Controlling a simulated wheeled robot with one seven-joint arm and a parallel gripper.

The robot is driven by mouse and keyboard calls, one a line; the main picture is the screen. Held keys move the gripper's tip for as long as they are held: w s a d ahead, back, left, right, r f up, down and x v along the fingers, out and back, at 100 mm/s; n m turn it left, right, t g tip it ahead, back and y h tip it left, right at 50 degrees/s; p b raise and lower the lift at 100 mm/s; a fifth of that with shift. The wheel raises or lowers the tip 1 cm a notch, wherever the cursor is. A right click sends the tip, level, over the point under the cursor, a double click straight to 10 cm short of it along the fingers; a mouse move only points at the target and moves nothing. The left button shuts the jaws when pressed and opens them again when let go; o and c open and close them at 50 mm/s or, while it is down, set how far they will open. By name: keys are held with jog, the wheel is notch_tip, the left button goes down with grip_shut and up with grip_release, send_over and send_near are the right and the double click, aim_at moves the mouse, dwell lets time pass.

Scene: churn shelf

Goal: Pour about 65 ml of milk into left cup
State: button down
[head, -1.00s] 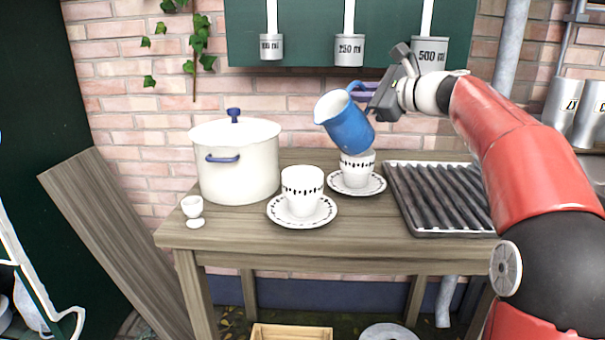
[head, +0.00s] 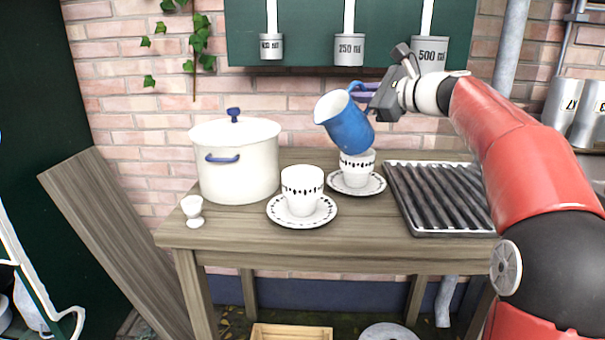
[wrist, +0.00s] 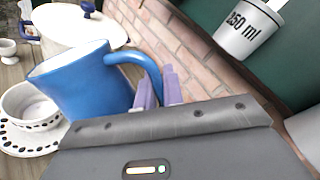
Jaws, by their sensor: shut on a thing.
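My gripper (head: 366,90) is shut on the handle of the blue jug (head: 347,124), also seen in the wrist view (wrist: 80,82). The jug is held in the air, tilted with its mouth toward the left. The left cup (head: 302,191) stands upright on its saucer (head: 285,214), below and to the left of the jug. The other cup (head: 356,171) stands on its own saucer (head: 372,186), under and behind the jug's base. No milk stream shows. The milk inside the jug is not visible, and the inside of the left cup looks white, so I cannot tell its contents.
A white lidded pot (head: 238,167) stands at the back left of the wooden table (head: 255,240), with an egg cup (head: 193,209) in front. A ribbed metal rack (head: 436,197) lies at the right. Measuring ladles (head: 349,50) hang above, near my gripper.

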dwell(0.8)
jog(key=shift+w+d+f+m, duration=0.1)
jog(key=shift+d+f+m, duration=0.05)
jog(key=shift+f+m, duration=0.2)
jog(key=shift+w+d+f+m, duration=0.25)
jog(key=w+d+f+m+y, duration=0.1)
jog(key=w+d+f+m, duration=0.2)
jog(key=m, duration=0.3)
jog(key=shift+w+d+f+m, duration=0.2)
jog(key=shift+d+f+m, duration=0.1)
jog(key=shift+d+f, duration=0.2)
